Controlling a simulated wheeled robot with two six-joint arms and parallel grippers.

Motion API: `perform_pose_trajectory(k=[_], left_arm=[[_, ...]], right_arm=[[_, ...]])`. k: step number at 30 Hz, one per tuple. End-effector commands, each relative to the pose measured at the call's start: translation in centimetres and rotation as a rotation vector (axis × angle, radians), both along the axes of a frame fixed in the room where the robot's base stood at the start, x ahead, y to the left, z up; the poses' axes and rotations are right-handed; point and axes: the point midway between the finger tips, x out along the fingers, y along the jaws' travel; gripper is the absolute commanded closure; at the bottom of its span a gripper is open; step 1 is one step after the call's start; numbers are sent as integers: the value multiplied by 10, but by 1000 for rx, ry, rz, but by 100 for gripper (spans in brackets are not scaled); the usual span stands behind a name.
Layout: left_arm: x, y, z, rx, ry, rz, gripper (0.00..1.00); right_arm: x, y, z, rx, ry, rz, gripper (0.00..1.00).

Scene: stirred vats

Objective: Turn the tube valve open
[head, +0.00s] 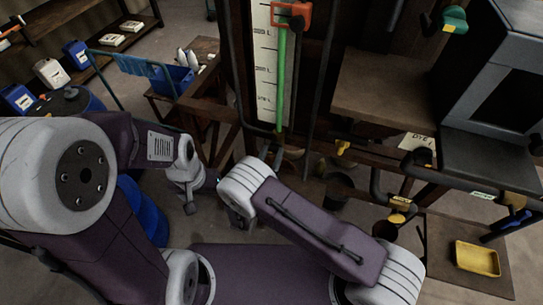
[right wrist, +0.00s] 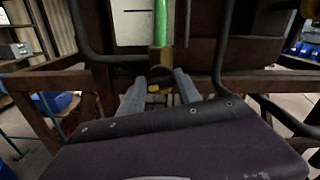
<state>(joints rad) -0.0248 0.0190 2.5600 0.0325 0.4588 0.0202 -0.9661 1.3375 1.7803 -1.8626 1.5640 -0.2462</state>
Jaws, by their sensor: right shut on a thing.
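The green-filled tube (head: 283,80) runs upright beside a white scale board (head: 264,60). Its lower end (right wrist: 161,20) shows in the right wrist view above a brass-coloured fitting (right wrist: 160,60). Below the fitting is the tube valve (right wrist: 154,87), dark with a small yellow part. My right gripper (right wrist: 160,88) has a grey finger on each side of the valve and is shut on it. In the head view my right gripper (head: 278,158) is small at the tube's foot, and the valve is hard to make out. My left gripper (head: 190,203) hangs to the left, its fingers unclear.
An orange fitting (head: 292,14) tops the tube. Dark pipes with yellow-handled valves (head: 397,217) run along the rack to the right. A yellow tray (head: 477,258) lies on a low wooden shelf. A blue bin (head: 172,80) stands on a table behind.

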Motion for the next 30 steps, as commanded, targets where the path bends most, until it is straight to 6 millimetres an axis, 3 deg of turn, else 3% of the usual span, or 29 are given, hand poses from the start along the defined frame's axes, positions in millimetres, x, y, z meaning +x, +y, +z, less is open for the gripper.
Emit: perform_pose_trajectory(k=[12, 30], left_arm=[[0, 0, -22, 0, 0, 0, 18], [0, 0, -33, 0, 0, 0, 18]], right_arm=[[1, 0, -3, -373, 123, -6, 100], [1, 0, -3, -909, 298, -11, 100]])
